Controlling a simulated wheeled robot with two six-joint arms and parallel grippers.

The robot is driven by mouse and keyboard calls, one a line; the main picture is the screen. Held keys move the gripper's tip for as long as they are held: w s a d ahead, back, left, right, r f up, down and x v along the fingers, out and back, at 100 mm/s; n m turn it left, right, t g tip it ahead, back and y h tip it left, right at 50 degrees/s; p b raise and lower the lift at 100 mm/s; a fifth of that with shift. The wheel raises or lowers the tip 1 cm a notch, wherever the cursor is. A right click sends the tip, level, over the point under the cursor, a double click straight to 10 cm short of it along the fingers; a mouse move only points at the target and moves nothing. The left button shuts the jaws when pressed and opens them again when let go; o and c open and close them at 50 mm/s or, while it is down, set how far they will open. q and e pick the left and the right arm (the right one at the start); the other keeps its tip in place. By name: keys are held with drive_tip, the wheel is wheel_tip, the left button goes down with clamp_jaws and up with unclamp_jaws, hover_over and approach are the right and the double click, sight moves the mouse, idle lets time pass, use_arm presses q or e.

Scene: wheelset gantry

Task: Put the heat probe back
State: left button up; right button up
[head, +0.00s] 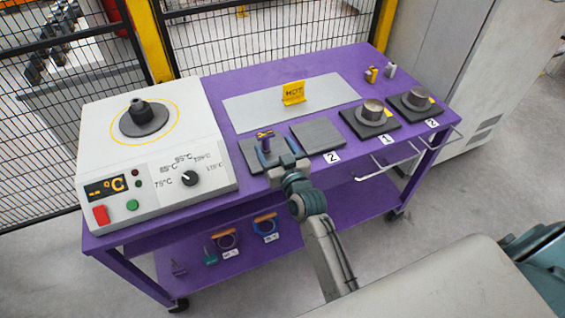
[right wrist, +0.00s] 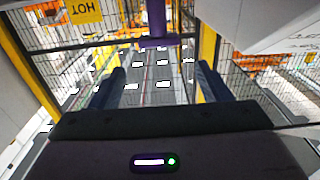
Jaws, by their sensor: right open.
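A small purple upright piece with a yellowish top, apparently the heat probe (head: 265,136), stands at the left dark pad (head: 249,158) on the purple cart. In the right wrist view a purple stem with a wide cross bar (right wrist: 155,42) shows ahead, between the lines of the two fingers. My right gripper (head: 278,153) is open at the front of the left pad, close to the purple piece. In its wrist view the fingers (right wrist: 161,78) are spread, with a gap to the purple piece on both sides. My left gripper is out of view.
A white heater (head: 205,150) with knob and display stands at the left. An empty dark pad (head: 318,135) lies right of the probe. A yellow HOT sign (head: 293,93) stands on a grey plate behind. Metal cylinders (head: 372,110) on dark pads stand at the right.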

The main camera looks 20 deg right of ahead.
drive_tip(key=shift+s+d+b, duration=0.1)
drive_tip(key=shift+s+b, duration=0.4)
drive_tip(key=shift+s, duration=2.1)
